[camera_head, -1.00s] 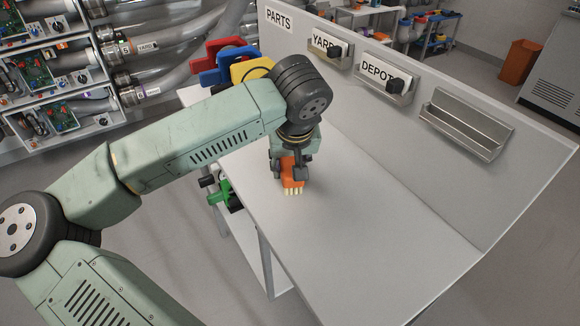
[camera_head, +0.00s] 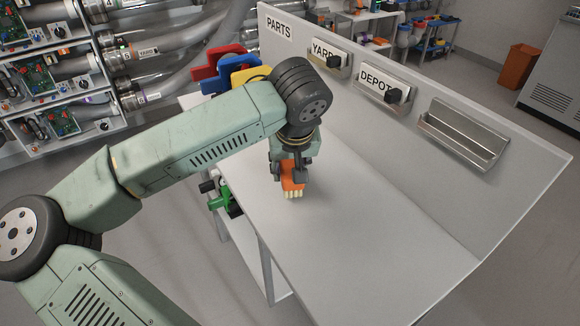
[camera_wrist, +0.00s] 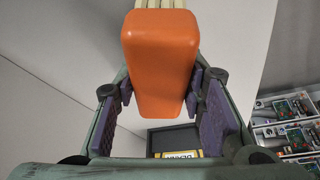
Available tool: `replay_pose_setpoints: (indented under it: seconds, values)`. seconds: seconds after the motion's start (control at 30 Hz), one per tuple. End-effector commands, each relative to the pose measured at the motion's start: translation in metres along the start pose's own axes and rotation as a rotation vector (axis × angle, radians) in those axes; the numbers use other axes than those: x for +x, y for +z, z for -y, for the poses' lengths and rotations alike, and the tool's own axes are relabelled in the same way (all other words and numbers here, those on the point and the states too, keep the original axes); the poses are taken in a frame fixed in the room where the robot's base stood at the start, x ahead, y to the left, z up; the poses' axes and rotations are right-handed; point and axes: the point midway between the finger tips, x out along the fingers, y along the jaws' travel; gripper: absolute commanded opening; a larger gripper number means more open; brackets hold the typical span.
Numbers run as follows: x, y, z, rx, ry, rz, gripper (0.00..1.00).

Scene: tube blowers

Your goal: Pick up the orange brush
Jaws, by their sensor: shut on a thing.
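The orange brush (camera_head: 292,180) has an orange body and pale bristles pointing down. My gripper (camera_head: 288,172) is shut on its body over the grey-white table (camera_head: 370,230). In the wrist view the brush (camera_wrist: 160,60) lies between the two purple-padded fingers (camera_wrist: 165,110), its bristles at the top edge. I cannot tell for sure whether the bristles touch the table or hang just above it.
A back panel carries a PARTS label (camera_head: 279,27), YARD (camera_head: 331,56) and DEPOT (camera_head: 384,87) holders with black knobs, and an empty metal tray (camera_head: 463,135). Red, blue and yellow pieces (camera_head: 222,70) stand behind my arm. A green item (camera_head: 226,200) sits below the table's left edge. The table's front is clear.

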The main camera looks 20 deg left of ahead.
Motion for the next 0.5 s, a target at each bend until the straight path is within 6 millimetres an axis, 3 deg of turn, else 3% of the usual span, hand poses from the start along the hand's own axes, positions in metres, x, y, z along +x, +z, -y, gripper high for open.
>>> replay_pose_setpoints:
  seconds: [0.17,0.5]
  values:
    - [-0.023,-0.01,0.001,0.0,-0.003,-0.005,0.03]
    - [-0.04,0.023,0.075,-0.008,-0.002,-0.002,0.03]
